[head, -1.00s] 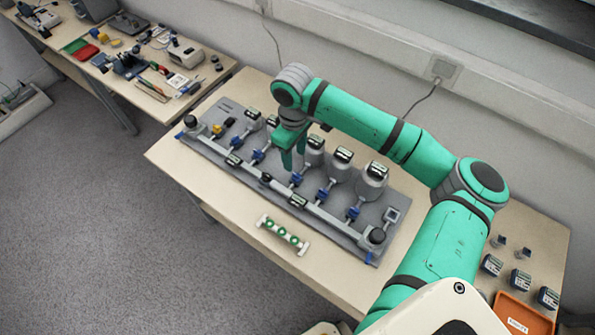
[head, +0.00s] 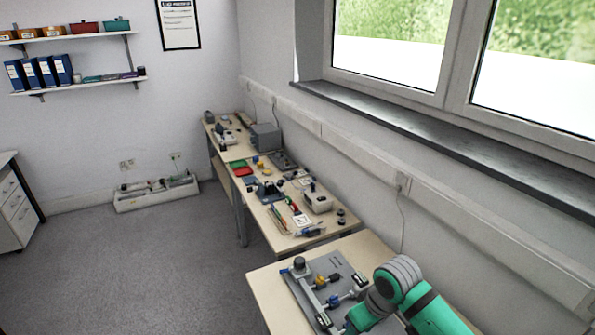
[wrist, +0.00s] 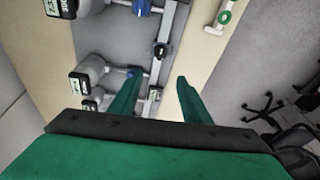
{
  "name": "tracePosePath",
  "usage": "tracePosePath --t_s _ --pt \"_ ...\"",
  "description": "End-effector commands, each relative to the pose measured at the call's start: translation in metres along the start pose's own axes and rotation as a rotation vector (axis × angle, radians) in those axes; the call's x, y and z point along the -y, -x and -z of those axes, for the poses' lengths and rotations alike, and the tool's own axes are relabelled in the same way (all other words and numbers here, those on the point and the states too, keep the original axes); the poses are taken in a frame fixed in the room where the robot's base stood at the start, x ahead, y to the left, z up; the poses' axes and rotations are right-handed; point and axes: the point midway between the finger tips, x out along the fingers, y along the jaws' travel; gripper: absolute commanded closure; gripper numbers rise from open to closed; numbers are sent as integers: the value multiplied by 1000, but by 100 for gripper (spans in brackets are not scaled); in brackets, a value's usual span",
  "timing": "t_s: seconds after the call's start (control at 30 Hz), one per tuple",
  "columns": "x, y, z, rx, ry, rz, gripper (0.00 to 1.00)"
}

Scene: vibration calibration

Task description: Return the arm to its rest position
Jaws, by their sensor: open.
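My arm (head: 430,310) is green and grey and enters at the bottom right of the head view, bent over the near bench. Its hand end is partly cut off by the lower edge there. In the wrist view my gripper (wrist: 155,82) is open, with two green fingers apart and nothing between them. It is above the grey rig plate (wrist: 115,40), which carries a pipe with a black knob (wrist: 162,50), blue valves and labelled pots. The far end of the same plate shows in the head view (head: 345,268).
A white strip with green rings (wrist: 225,16) lies beside the rig. A second bench (head: 285,240) with tools stands beyond the near one. A wall and window sill (head: 430,135) run along the right. Grey floor (head: 150,265) is open at left; office chairs (wrist: 265,110) show in the wrist view.

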Motion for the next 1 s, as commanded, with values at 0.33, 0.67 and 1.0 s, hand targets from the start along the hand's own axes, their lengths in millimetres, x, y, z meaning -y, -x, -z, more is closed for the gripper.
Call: tracePosePath --t_s 0.33,0.67,1.0 --pt "119 -7 149 -481 45 160 57" --pt "201 20 227 -864 -47 292 57" --pt "245 38 246 -1157 -248 369 57"
